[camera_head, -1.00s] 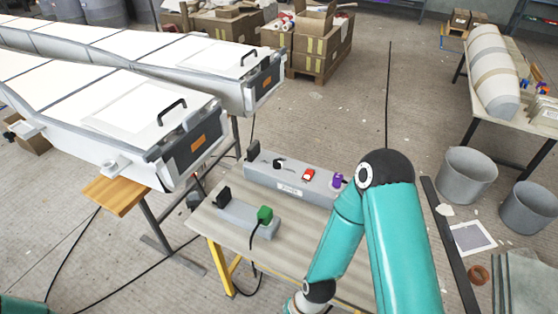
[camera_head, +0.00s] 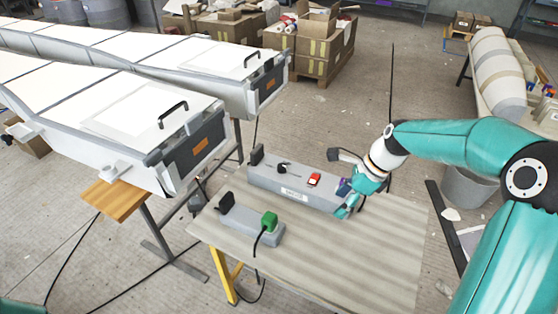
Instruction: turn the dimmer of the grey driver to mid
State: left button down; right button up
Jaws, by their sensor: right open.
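A long grey box (camera_head: 265,183) with a white label on its front lies at the back of the small table; I take it to be the grey driver. On its top are a black knob (camera_head: 282,168) with a dark pointer line, a red switch (camera_head: 314,179) and a purple knob or plug (camera_head: 343,187) at the right end. My right gripper (camera_head: 341,184) is open at this right end. My left gripper is out of view.
A shorter grey power strip (camera_head: 240,222) with a black plug and a green plug (camera_head: 269,221) stands in front, its cable hanging off the table (camera_head: 330,265). The table's front right is clear. White moulds (camera_head: 140,105) crowd the left. A grey bucket (camera_head: 468,188) stands right.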

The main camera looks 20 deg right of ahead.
aim_at(281, 169)
jog(key=i, duration=0.85)
